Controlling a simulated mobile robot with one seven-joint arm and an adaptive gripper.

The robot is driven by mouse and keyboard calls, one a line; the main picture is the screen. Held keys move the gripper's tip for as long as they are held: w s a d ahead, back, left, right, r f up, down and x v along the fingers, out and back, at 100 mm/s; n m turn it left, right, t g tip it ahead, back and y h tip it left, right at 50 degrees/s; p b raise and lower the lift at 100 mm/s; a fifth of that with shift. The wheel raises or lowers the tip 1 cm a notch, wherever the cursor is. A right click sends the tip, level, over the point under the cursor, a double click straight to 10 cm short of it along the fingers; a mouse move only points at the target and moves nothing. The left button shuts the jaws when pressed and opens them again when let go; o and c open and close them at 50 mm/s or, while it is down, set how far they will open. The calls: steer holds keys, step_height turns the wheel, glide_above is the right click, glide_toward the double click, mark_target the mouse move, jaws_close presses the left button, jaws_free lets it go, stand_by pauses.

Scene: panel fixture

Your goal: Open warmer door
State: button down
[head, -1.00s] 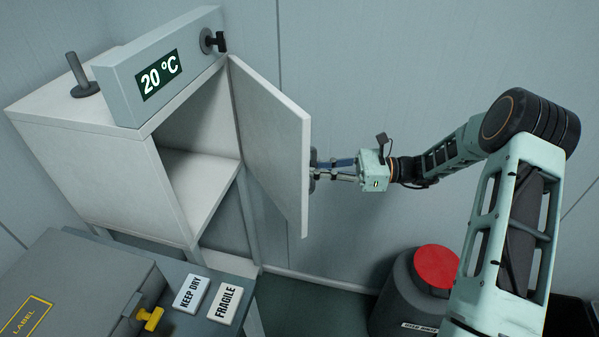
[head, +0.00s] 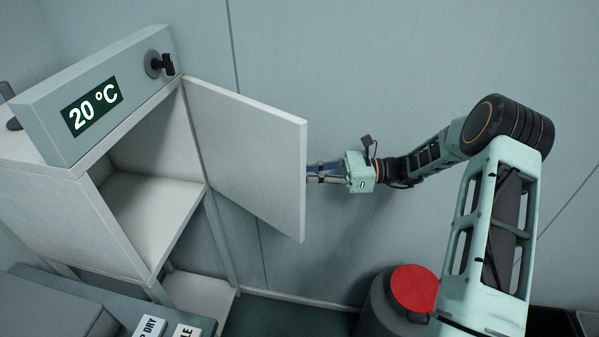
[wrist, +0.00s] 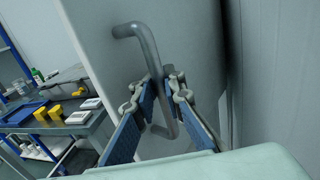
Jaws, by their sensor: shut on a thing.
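The warmer is a white cabinet (head: 125,230) with a grey panel on top reading 20 °C (head: 92,106). Its white door (head: 250,150) stands wide open, hinged on the right side, and the empty shelf inside shows. My gripper (head: 312,173) is at the outer face of the door, near its free edge. In the wrist view the gripper (wrist: 162,105) is shut on the grey bar handle (wrist: 145,50), with a blue-padded finger on each side of it. In the head view the door hides the handle.
A dark barrel with a red lid (head: 414,288) stands on the floor below my arm. The wall is close behind the door and gripper. A bench with label plates (head: 150,327) is at lower left. A black knob (head: 162,65) sits on the panel.

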steer(key=shift+d+f, duration=0.1)
steer(key=shift+d, duration=0.2)
steer(key=c, duration=2.2)
jaws_free()
steer(key=shift+d, duration=0.1)
steer(key=shift+o, duration=0.8)
steer(key=d, duration=1.1)
steer(key=shift+w+d, duration=0.35)
